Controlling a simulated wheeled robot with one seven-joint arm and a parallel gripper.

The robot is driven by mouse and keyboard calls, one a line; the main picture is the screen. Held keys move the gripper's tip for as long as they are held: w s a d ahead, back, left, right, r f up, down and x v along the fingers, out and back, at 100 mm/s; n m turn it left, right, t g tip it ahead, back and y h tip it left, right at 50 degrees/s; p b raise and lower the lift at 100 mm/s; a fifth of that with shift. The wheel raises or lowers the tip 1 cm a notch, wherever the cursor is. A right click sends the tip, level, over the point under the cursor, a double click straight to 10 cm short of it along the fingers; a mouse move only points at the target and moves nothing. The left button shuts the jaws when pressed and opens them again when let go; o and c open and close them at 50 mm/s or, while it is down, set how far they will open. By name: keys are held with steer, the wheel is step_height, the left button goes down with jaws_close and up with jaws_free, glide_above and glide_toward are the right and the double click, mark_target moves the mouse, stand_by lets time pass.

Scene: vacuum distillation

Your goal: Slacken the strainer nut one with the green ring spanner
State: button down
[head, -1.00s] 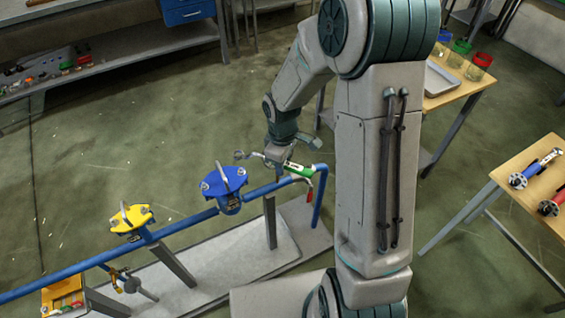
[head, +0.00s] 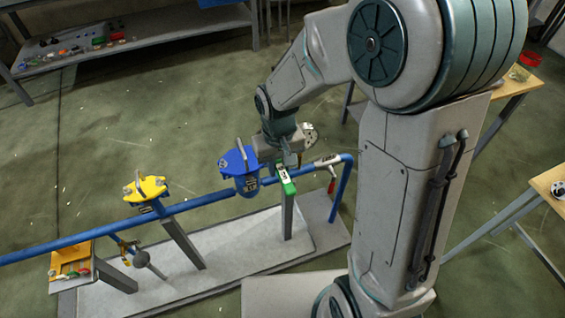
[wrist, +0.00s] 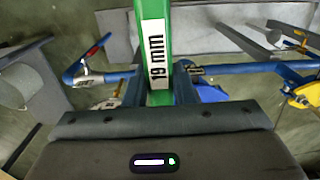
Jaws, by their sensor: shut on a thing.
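My gripper (head: 282,158) is shut on the green ring spanner (head: 286,180), just right of the blue-lidded strainer (head: 240,163). In the wrist view the spanner's green handle (wrist: 156,20), marked 19 mm, stands between the fingers; its ring end is out of sight there. In the head view I cannot make out its ring clearly, and it does not visibly sit on a nut. The yellow-lidded strainer (head: 148,188) is further left, with small silver nuts on its lid. I cannot tell which nut is number one; the blue lid's nuts are hard to make out.
A blue pipe (head: 100,236) joins the strainers above a pale plinth (head: 222,255). A red-handled valve (head: 331,184) is near its right end. A shelf bench (head: 130,30) stands behind, with open floor between.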

steer(key=shift+f+b, duration=1.7)
steer(key=shift+f, duration=0.3)
steer(key=shift+f+b, duration=1.45)
steer(key=shift+f, duration=0.25)
steer(key=shift+d, duration=0.1)
steer(key=shift+w+d+n+p, duration=0.25)
steer(key=shift+d+n, duration=0.3)
steer(key=shift+d, duration=0.05)
steer(key=shift+w+d+n+p, duration=0.2)
steer(key=shift+w+d+n, duration=0.05)
steer(key=shift+d+n, duration=0.3)
steer(key=shift+d, duration=0.1)
steer(key=shift+w+d+f+n+p, duration=0.1)
steer(key=shift+w+d+n+p, duration=0.5)
steer(key=shift+d+n, duration=0.45)
steer(key=shift+w, duration=0.1)
